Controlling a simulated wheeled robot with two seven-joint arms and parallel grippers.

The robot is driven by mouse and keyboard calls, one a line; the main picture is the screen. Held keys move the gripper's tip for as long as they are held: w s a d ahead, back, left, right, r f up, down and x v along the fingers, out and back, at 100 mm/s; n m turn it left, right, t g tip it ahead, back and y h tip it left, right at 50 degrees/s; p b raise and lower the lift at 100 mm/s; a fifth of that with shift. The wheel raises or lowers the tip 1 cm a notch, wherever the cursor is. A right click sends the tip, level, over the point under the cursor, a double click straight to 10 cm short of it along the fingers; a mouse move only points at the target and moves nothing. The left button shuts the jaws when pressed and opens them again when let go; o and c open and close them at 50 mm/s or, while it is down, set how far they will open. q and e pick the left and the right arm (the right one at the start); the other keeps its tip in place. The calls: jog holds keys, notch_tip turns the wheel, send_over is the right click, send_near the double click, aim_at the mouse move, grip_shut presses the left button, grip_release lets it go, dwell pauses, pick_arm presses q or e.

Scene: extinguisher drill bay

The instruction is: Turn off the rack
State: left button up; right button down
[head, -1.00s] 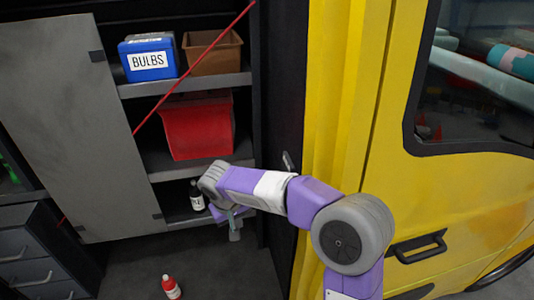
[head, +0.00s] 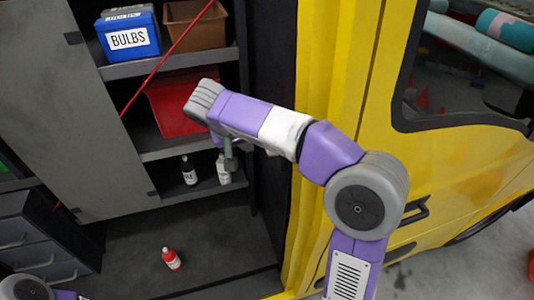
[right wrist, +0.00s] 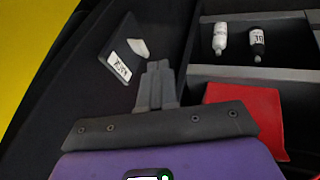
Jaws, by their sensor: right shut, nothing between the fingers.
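The rack (head: 180,144) is a dark open cabinet with grey shelves, left of the yellow vehicle. In the right wrist view a dark plate (right wrist: 112,48) is on the rack's dark side wall. It carries a white label (right wrist: 119,67), whose text I cannot read for sure, and a small white piece (right wrist: 138,47) that looks like a switch. My right gripper (head: 229,162) is shut and empty, in front of the rack's right side. In the wrist view its fingertips (right wrist: 160,67) appear just right of the plate; I cannot tell whether they touch anything. My left gripper is out of view.
A blue BULBS bin (head: 128,35), brown bin (head: 193,25) and red bin (head: 172,108) sit on the shelves. A black bottle (head: 189,172) and white bottle (head: 223,170) stand lower. A red bottle (head: 171,258) is on the floor. The yellow vehicle (head: 345,60) stands right.

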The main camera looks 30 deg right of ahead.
send_near(271, 159)
notch_tip(271, 159, down, 3)
jog(key=w, duration=0.2)
jog(key=d+f, duration=0.1)
jog(key=d+p, duration=0.1)
jog(key=shift+s+d+f, duration=0.25)
jog(key=shift+s+f, duration=0.1)
jog(key=shift+s, duration=0.05)
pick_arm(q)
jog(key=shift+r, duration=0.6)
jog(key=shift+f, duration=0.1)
pick_arm(e)
jog(key=shift+f, duration=0.1)
